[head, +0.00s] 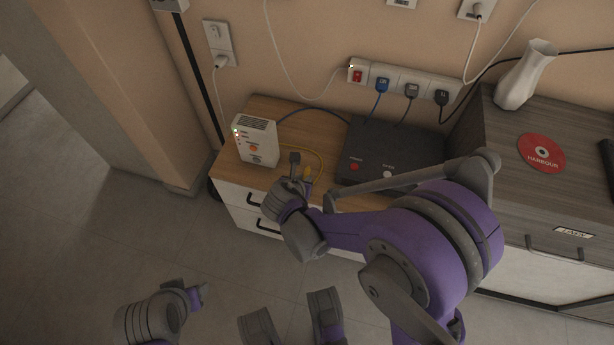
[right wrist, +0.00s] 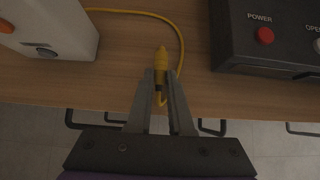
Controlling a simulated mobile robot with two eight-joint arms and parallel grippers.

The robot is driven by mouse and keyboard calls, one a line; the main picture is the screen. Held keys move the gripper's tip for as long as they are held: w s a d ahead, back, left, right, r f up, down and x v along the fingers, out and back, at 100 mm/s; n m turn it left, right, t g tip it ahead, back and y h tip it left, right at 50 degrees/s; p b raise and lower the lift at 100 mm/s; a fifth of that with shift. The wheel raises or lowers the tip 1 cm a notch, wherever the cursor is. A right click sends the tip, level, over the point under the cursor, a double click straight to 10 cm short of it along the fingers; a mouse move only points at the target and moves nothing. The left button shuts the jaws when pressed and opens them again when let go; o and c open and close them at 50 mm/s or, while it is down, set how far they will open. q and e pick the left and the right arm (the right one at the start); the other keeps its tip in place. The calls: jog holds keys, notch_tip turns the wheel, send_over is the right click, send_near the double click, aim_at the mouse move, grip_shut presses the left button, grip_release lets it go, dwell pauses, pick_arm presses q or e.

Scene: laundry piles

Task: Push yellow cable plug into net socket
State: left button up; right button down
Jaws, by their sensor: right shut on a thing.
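The yellow cable plug (right wrist: 161,60) is held between the fingertips of my right gripper (right wrist: 160,78), its yellow end pointing away from the gripper. In the head view the right gripper (head: 301,168) is above the wooden top's front edge, between the white box (head: 257,143) and the dark box (head: 377,151). The plug is apart from both boxes. The yellow cable (right wrist: 178,32) loops behind the plug towards the white box. No net label is readable, so I cannot tell which opening is the net socket. My left gripper (head: 197,294) is low at the bottom left; its jaws are unclear.
The dark box has a red power button (right wrist: 265,35). A power strip (head: 412,83) with several plugs is on the wall behind. A grey cabinet (head: 500,140) with a white vase (head: 524,76) stands at the right.

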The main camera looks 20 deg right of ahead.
pick_arm(q)
jog(key=r+p, duration=0.2)
jog(key=r, duration=0.1)
jog(key=shift+s+r+p, duration=0.2)
jog(key=shift+p, duration=0.1)
pick_arm(e)
notch_tip(320, 180, up, 4)
jog(key=shift+r, duration=0.25)
